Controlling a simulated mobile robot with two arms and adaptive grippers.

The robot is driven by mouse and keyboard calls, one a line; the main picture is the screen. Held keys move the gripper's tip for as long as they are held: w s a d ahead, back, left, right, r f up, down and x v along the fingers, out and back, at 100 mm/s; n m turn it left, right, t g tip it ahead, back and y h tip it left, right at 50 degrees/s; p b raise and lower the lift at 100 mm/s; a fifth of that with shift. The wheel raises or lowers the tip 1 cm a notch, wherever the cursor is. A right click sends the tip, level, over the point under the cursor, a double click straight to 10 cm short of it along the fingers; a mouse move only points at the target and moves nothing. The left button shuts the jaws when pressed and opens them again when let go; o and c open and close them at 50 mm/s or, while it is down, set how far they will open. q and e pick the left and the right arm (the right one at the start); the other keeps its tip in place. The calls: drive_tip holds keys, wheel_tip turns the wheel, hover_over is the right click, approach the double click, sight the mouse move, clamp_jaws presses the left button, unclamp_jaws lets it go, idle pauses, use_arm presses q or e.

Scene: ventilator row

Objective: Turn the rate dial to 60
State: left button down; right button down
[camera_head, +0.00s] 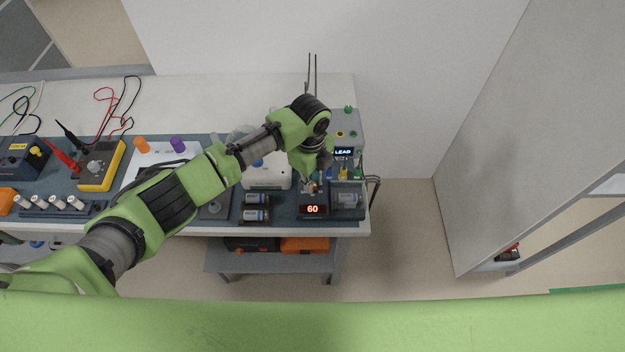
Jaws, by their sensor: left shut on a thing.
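The device with the rate dial sits near the right end of the bench, and its front display (312,209) reads 60 in orange digits. My left arm comes in from the left and reaches down over this device. My left gripper (312,186) is shut on the rate dial just above the display; the fingers and wrist hide most of the dial. My right gripper is not in view.
A device with a lit "LEAD" screen (343,152) stands behind. Two cylinders in a dark holder (256,208) stand left of the display. A yellow multimeter (101,166) lies further left. Floor right of the bench is clear up to a grey panel (500,150).

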use_arm(q)
drive_tip(key=c, duration=2)
unclamp_jaws()
drive_tip(key=shift+r, duration=0.15)
wheel_tip(320, 180, up, 12)
drive_tip(key=shift+s+a+f, duration=0.1)
drive_tip(key=shift+s+a, duration=0.05)
